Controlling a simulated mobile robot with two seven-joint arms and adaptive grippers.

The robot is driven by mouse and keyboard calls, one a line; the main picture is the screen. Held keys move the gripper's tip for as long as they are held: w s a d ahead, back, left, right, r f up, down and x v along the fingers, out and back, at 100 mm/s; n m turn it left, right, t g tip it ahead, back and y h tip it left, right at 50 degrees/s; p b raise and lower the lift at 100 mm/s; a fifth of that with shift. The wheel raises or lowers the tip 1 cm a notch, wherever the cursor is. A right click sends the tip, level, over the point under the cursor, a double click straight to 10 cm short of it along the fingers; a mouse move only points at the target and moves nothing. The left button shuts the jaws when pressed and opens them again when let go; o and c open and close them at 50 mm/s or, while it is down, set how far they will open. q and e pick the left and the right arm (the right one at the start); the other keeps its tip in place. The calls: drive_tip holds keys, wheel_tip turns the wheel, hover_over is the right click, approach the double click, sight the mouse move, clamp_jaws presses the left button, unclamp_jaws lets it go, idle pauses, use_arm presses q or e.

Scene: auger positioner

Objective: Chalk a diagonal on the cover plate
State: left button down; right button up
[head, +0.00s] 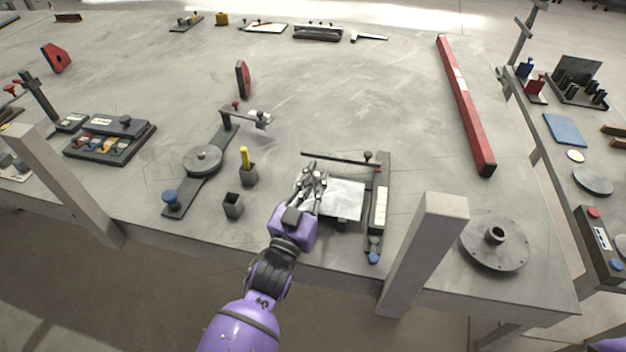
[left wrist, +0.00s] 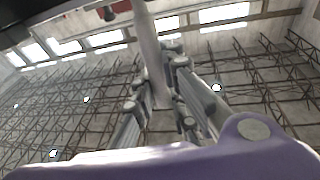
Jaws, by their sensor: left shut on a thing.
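The cover plate (head: 345,199) is a pale grey square lying in a dark frame near the table's front edge. My left gripper (head: 314,179) is over the left edge of the plate, its arm reaching up from below. In the left wrist view, the fingers (left wrist: 165,95) are shut on a pale, long stick (left wrist: 150,45), which looks like the chalk. In the head view the stick is too small to make out, and I cannot tell whether its tip touches the plate.
A dark bar (head: 340,158) runs behind the plate, and a dark rail (head: 380,205) stands at its right. A holder with a yellow stick (head: 245,158) and an empty dark cup (head: 233,205) stand to the left. A grey post (head: 425,245) rises at front right.

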use_arm(q)
drive_tip(key=shift+w+d, duration=0.25)
drive_tip(key=shift+d, duration=0.75)
drive_tip(key=shift+w+d, duration=0.15)
drive_tip(key=shift+d, duration=0.25)
drive_tip(key=shift+w+d+b, duration=0.1)
drive_tip(key=shift+d+b, duration=0.2)
use_arm(e)
drive_tip(key=shift+s+f, duration=0.6)
drive_tip(key=shift+s, duration=0.1)
use_arm(q)
drive_tip(key=shift+d, duration=0.1)
drive_tip(key=shift+w+d+f, duration=0.15)
drive_tip(key=shift+w+d, duration=0.1)
drive_tip(key=shift+d, duration=0.65)
use_arm(e)
drive_tip(key=shift+w+f, duration=0.2)
use_arm(q)
drive_tip(key=shift+b, duration=0.3)
